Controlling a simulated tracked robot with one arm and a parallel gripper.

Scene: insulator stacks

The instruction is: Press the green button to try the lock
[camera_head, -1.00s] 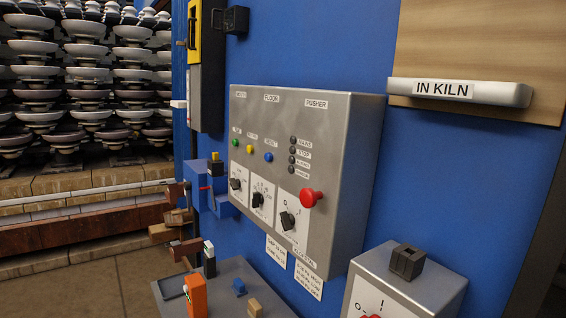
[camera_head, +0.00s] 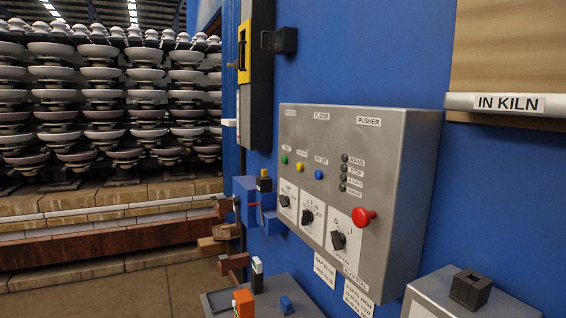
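A grey control panel (camera_head: 392,150) is fixed to the blue wall right of the picture's middle. The small green button (camera_head: 284,159) is at the left of its button row. A yellow button (camera_head: 299,166) and a blue button (camera_head: 319,174) sit to the right of it. Three black rotary knobs are below, with a red mushroom button (camera_head: 363,217) at the lower right. The lock is not clearly identifiable. My gripper is not in the picture, and nothing touches the panel.
A grey shelf (camera_head: 221,301) with an orange block (camera_head: 244,303) stands below the panel. A grey box (camera_head: 436,290) is at lower right. A blue bracket (camera_head: 246,200) juts from the wall's left edge. Insulator stacks (camera_head: 105,110) fill the left; the floor (camera_head: 120,296) before them looks clear.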

